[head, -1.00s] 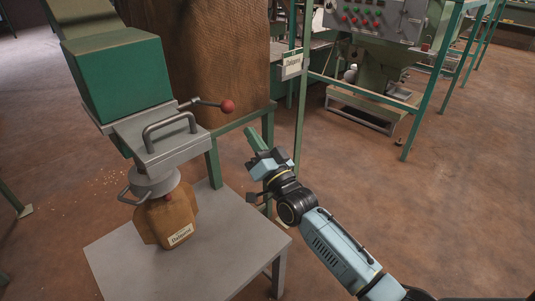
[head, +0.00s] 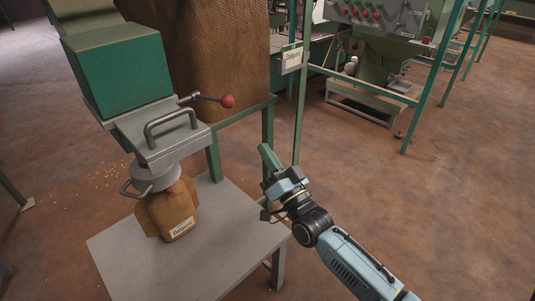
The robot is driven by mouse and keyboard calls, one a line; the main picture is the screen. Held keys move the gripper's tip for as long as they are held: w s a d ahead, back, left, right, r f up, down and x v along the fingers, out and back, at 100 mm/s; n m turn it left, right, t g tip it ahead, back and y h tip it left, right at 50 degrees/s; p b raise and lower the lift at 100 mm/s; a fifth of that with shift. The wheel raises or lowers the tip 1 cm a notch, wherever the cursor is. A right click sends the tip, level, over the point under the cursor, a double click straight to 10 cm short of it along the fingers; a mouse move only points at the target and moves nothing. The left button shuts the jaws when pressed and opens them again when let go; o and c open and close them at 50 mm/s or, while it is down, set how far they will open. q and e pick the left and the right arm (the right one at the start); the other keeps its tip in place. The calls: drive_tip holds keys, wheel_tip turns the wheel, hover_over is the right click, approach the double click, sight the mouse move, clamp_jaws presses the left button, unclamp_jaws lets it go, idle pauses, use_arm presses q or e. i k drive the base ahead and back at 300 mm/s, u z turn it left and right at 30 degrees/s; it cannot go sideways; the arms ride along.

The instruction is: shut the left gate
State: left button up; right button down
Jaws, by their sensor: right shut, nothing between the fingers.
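A green hopper (head: 122,75) stands at the left, with a grey metal gate housing (head: 160,135) under it. The housing has a bent grey pull handle (head: 171,128) on its front and a lever ending in a red knob (head: 228,101), pointing right. Below is a round grey spout (head: 155,176) with a brown labelled bag (head: 168,212) under it, on a grey table (head: 215,240). Whether the gate's plate is in or out, I cannot tell. My right gripper (head: 268,157) is shut and empty, right of the housing and lower in the picture than the knob, apart from both. My left gripper is out of view.
A green post (head: 300,110) with a label sign (head: 291,58) stands just behind my right gripper. A brown sack-like block (head: 215,60) is behind the hopper. A control panel with buttons (head: 375,15) is at the back. The floor at right is clear.

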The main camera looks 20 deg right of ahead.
sight(164, 134)
drive_tip(key=k, duration=1)
